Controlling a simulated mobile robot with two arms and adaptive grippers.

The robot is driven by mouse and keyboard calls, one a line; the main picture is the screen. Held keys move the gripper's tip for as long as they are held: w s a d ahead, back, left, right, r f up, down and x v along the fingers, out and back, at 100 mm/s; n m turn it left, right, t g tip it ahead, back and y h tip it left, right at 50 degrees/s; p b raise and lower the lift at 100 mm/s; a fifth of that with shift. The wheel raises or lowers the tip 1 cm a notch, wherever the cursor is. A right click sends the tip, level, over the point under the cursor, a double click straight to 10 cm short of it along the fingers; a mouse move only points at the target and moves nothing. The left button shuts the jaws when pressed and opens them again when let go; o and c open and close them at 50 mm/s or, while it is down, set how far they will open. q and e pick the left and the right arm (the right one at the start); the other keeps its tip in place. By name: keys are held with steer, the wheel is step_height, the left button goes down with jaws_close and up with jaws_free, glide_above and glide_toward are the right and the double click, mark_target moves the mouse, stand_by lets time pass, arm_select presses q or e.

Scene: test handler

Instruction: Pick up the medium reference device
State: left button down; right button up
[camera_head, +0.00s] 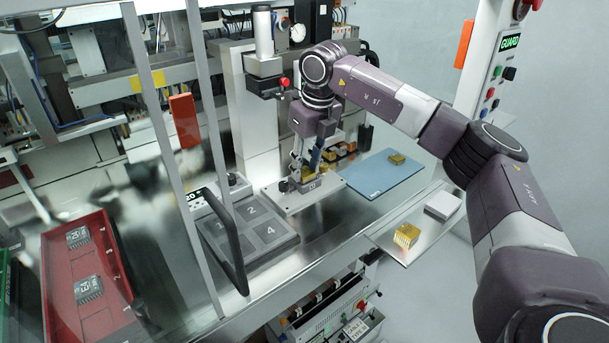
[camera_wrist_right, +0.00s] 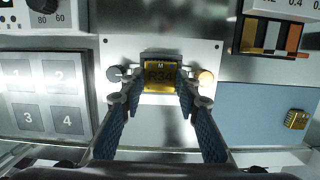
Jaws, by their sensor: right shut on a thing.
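The medium reference device (camera_wrist_right: 160,72) is a gold block marked "M" with further lettering that is hard to read. In the right wrist view it sits between the fingertips of my right gripper (camera_wrist_right: 154,94), which is shut on it. In the head view my right gripper (camera_head: 308,170) points down at a small fixture on a light metal plate (camera_head: 290,203). The fingers and fixture mostly hide the device there. I cannot tell whether it rests in the fixture or is slightly raised. A round knob stands on each side of it. My left gripper is not in view.
A blue mat (camera_head: 375,181) holds a gold block (camera_head: 396,158). A side shelf (camera_head: 400,257) carries another gold block (camera_head: 406,236) and a white box (camera_head: 443,206). A numbered grey tray (camera_head: 285,243) lies left of the plate, behind a guard handle (camera_head: 233,255). A red tray (camera_head: 112,308) holds dark devices.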

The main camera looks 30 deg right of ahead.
mark_target(306, 172)
steer(key=shift+r+p, duration=1.6)
steer(key=shift+r, duration=0.75)
